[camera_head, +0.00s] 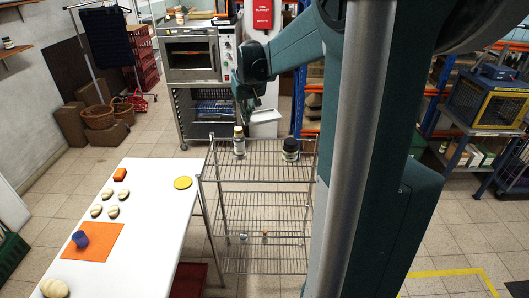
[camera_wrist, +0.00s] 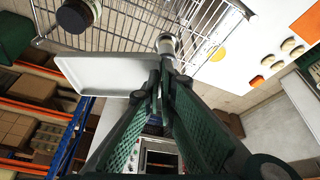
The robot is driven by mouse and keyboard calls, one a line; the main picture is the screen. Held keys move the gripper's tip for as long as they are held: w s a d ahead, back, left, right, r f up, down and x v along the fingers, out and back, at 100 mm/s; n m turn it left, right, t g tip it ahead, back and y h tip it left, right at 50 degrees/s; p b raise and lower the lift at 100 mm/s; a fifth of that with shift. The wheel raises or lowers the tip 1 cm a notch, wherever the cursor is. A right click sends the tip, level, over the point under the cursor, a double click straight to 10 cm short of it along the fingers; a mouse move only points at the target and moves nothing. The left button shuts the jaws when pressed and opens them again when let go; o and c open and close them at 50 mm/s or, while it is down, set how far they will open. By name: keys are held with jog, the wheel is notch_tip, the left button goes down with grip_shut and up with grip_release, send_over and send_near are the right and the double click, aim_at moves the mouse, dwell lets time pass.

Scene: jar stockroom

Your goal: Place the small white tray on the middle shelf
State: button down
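The small white tray (camera_head: 265,116) is in the air at the far side of the wire rack, beyond its top shelf; it also shows in the wrist view (camera_wrist: 105,72). My gripper (camera_head: 247,103) has its fingers close together at the tray's edge, and in the wrist view the fingertips (camera_wrist: 162,75) look shut on that edge. The tray looks empty. The wire rack has a top shelf (camera_head: 262,172), a middle shelf (camera_head: 255,212) and a bottom shelf (camera_head: 262,262). The middle shelf is seen partly through the top wires.
On the top shelf stand a pale jar (camera_head: 239,146) at left and a dark-lidded jar (camera_head: 290,150) at right. Small items (camera_head: 265,236) show lower in the rack. A white table (camera_head: 150,225) stands left of the rack. An oven (camera_head: 190,56) is behind.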

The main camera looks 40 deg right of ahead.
send_over(250, 165)
jog(key=s, duration=0.1)
notch_tip(250, 165, down, 4)
jog(key=shift+s+a+f, duration=0.1)
jog(key=shift+a+f, duration=0.05)
jog(key=shift+f, duration=0.35)
notch_tip(250, 165, down, 14)
dwell(0.6)
jog(key=shift+f, duration=0.1)
jog(key=shift+f, duration=1.95)
jog(key=c, duration=3.1)
grip_release()
jog(key=shift+f, duration=0.15)
